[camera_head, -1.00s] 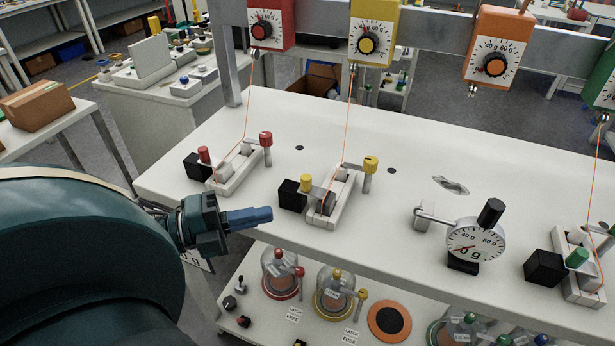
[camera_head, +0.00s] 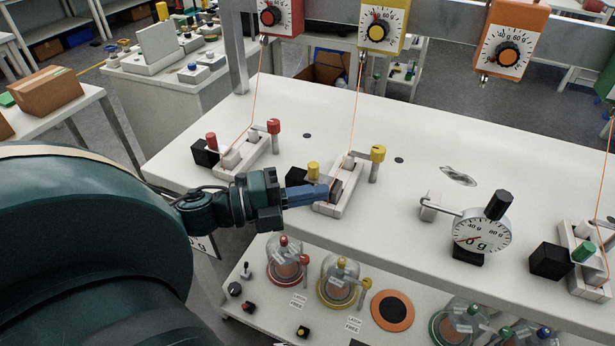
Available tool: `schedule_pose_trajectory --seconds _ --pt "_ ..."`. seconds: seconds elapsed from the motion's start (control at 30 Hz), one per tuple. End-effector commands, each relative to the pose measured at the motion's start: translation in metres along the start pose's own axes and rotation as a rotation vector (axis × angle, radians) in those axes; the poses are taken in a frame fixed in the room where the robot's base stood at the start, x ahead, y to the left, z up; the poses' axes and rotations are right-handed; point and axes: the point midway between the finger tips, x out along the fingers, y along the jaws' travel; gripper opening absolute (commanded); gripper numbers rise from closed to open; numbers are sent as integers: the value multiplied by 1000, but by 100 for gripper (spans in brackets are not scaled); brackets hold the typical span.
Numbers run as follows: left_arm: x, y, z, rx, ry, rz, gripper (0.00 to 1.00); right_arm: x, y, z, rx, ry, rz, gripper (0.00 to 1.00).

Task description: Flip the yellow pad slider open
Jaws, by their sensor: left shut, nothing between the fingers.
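The yellow pad unit is a white frame (camera_head: 349,198) on the bench, with grey pads inside and an orange thread running up from it. A short yellow knob (camera_head: 313,170) stands at its left side, beside a black block (camera_head: 297,176). A taller yellow-capped post (camera_head: 377,154) stands at its right. My left gripper (camera_head: 322,193) comes in from the left, shut and empty. Its tips overlap the near left part of the frame, just below the short knob. They hide the knob's lever; I cannot tell if they touch it. My right gripper is out of view.
A similar red unit (camera_head: 240,157) stands to the left, close above my left arm. A dial gauge (camera_head: 482,234) and a green unit (camera_head: 580,255) stand to the right. A yellow dial box (camera_head: 382,24) hangs above.

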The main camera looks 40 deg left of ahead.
Motion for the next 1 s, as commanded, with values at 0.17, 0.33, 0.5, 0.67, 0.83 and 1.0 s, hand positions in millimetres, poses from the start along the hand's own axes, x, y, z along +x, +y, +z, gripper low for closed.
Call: schedule_pose_trajectory --seconds 0.17,0.33,0.5,0.67,0.83,1.0 --pt "11 0 13 2 -4 4 0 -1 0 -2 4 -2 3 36" --pt "4 0 31 1 -2 2 0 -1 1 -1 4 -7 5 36" --pt "2 0 37 0 0 1 0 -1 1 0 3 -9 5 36" --pt "1 0 38 -1 0 0 0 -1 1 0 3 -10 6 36" --pt "-1 0 39 -1 0 1 0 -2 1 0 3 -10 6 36" --pt "-22 -1 56 -2 -4 4 0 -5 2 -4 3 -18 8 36"
